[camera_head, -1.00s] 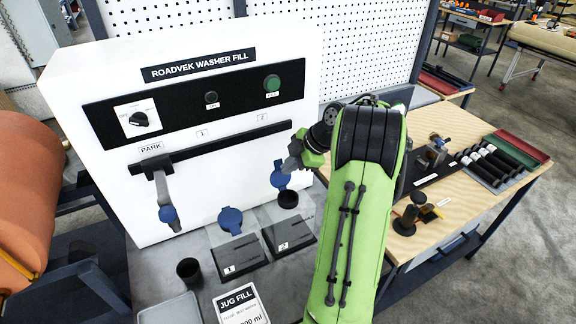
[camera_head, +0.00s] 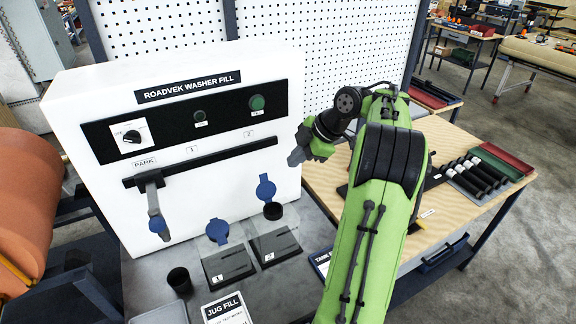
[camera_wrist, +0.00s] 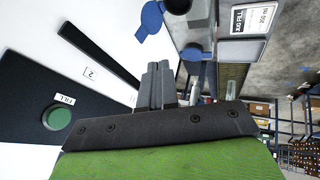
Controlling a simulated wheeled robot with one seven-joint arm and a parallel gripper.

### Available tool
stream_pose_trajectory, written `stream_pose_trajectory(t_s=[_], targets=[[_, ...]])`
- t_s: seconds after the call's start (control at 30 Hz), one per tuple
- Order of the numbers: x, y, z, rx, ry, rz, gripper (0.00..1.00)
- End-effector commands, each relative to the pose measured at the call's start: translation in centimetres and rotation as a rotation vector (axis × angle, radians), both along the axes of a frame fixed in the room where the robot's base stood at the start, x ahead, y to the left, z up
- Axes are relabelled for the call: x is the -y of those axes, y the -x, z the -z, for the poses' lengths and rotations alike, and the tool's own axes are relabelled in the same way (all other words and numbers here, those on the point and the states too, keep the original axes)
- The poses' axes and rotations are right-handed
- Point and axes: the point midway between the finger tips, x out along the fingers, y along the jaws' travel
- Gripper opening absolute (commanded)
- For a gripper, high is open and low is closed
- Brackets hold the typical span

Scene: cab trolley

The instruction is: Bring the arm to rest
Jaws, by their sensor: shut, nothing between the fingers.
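My green arm (camera_head: 365,230) rises from the bottom of the head view and bends left at its top. My gripper (camera_head: 297,157) hangs in the air in front of the right side of the white washer fill panel (camera_head: 200,90). It is shut and empty. In the wrist view the gripper's grey fingers (camera_wrist: 156,86) lie side by side, with the panel's face to their left. In the head view the gripper appears to be apart from the panel, the blue caps and the bench.
Blue caps (camera_head: 266,187) stand open by plates 1 and 2 (camera_head: 274,246). A nozzle hangs at PARK (camera_head: 152,200). A black cup (camera_head: 180,281) and a JUG FILL card (camera_head: 226,308) are on the grey bench. A wooden table (camera_head: 440,135) with black cylinders stands at right.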

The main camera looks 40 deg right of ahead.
Motion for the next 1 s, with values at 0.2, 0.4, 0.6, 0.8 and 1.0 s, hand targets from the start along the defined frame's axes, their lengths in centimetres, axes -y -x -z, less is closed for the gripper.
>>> stream_pose_trajectory(t_s=[0.2, 0.4, 0.6, 0.8, 1.0], targets=[[0.1, 0.1, -0.4, 0.0, -0.002, -0.002, 0.0], [-1.4, -0.5, -0.9, -0.014, -0.007, 0.017, 0.0], [-14.4, -1.1, -4.0, -0.134, -0.065, 0.265, 0.0], [-25.8, 6.4, -3.4, -0.198, -0.146, 0.606, 0.0], [-29.2, 16.2, 1.0, -0.199, -0.26, 0.91, 0.0]])
